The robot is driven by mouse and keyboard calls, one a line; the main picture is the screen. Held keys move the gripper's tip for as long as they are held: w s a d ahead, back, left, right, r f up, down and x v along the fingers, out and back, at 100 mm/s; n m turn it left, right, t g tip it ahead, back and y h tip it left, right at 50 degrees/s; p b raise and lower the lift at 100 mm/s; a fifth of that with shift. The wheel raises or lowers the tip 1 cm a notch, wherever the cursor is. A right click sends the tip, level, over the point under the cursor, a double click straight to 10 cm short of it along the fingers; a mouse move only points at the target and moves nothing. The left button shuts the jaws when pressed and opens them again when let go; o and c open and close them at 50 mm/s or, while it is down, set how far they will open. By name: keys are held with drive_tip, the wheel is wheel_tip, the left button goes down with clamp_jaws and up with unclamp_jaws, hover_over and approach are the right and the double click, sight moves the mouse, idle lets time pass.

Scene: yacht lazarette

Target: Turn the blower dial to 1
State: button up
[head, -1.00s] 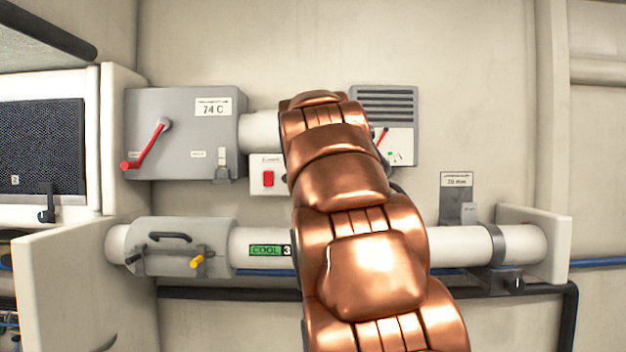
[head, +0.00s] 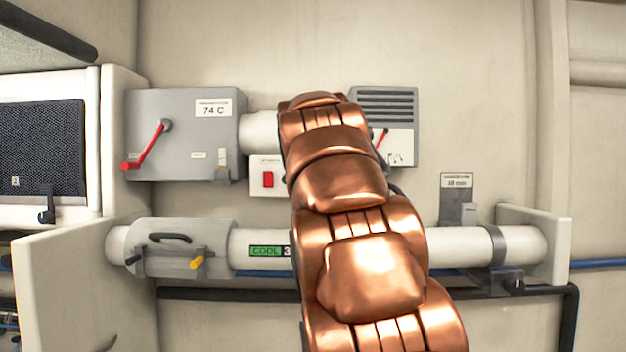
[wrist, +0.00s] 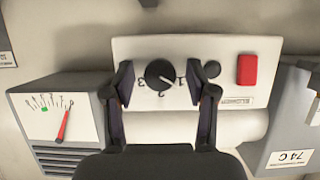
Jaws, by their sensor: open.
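The blower dial (wrist: 160,74) is a round black knob on a white panel (wrist: 140,49) in the wrist view, with numbers printed along its lower side. A pale mark on the knob points to the lower right, toward the 1 side; its exact setting is hard to read. My gripper (wrist: 160,82) is open, with one dark finger on each side of the dial and a gap to the knob on both sides. In the head view my copper arm hides the dial and gripper; only the left part of the white panel (head: 257,187) shows.
A white pipe (head: 460,243) runs below.

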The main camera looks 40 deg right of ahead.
drive_tip(key=v, duration=1.2)
drive_tip(key=shift+a, duration=0.1)
drive_tip(key=s+a+f+n+g+y, duration=0.1)
drive_tip(key=s+a+f+g+y, duration=0.15)
drive_tip(key=f, duration=0.75)
drive_tip(key=s+a+f+n+g+y, duration=0.1)
drive_tip(key=a+f, duration=0.3)
drive_tip(key=f, duration=0.6)
drive_tip(key=s+a+f+n+g+y, duration=0.1)
drive_tip(key=s+a+f+g+y, duration=0.15)
drive_tip(key=f, duration=0.85)
drive_tip(key=s+a+f+n+g+y, duration=0.1)
drive_tip(key=s+a+f, duration=0.4)
drive_tip(key=s+f, duration=0.5)
drive_tip(key=s+a+f+n+g+y, duration=0.1)
drive_tip(key=s+a+f+n+g, duration=0.2)
drive_tip(key=s+f, duration=0.8)
drive_tip(key=a+f+g, duration=0.2)
drive_tip(key=a, duration=0.1)
drive_tip(key=shift+s+g, duration=0.15)
drive_tip(key=shift+g, duration=0.15)
